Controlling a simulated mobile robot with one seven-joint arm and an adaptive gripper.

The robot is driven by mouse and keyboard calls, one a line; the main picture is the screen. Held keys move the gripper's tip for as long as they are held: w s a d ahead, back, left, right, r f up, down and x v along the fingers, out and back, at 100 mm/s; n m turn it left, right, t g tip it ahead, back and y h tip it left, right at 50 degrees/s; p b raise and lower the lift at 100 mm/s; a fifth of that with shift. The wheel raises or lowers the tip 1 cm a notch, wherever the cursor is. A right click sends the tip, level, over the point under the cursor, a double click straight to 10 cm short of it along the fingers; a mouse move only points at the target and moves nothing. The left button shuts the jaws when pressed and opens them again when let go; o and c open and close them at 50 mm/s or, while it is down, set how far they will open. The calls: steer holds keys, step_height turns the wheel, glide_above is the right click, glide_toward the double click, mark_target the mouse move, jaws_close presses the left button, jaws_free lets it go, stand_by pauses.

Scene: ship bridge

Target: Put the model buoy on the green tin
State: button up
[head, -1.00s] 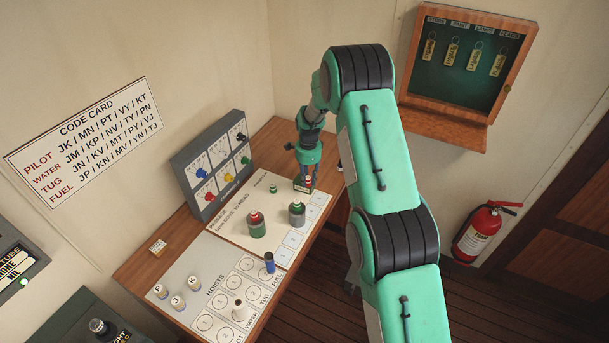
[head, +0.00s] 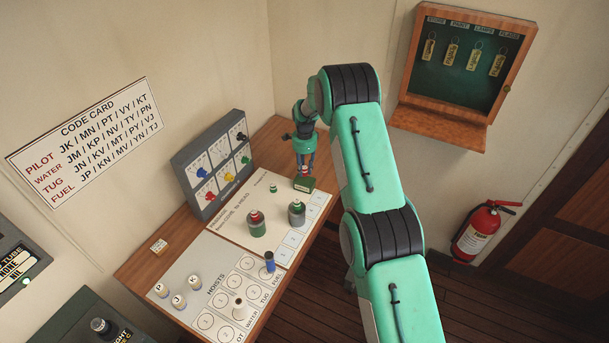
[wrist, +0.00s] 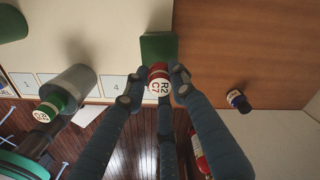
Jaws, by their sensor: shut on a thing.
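My gripper (head: 304,160) is shut on the model buoy, a small red piece with a white label reading "R2 C7", which shows in the wrist view (wrist: 158,80). In the head view the buoy is a small red patch between the fingers. The green tin (head: 303,184) is a small dark green box on the back right of the white passage board. The buoy is held over or just behind the tin; I cannot tell the exact gap. In the wrist view the tin (wrist: 158,46) lies just beyond the buoy, its near edge partly covered by it.
Two grey holders with buoys, one red-topped (head: 257,226) and one green-topped (head: 297,213), stand on the passage board (head: 232,222). A small green piece (head: 273,188) is near the tin. A grey switch panel (head: 212,165) stands behind. A dark labelled bottle (wrist: 238,101) shows in the wrist view.

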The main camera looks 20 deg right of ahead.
mark_target(304, 174)
steer(key=shift+f, duration=0.1)
steer(key=shift+f+p, duration=0.3)
steer(key=shift+f, duration=1.35)
steer(key=shift+f, duration=0.15)
steer(key=o, duration=0.8)
steer(key=shift+o, duration=0.2)
steer(key=shift+r, duration=0.25)
steer(key=shift+r+b, duration=0.6)
steer(key=shift+r, duration=5.3)
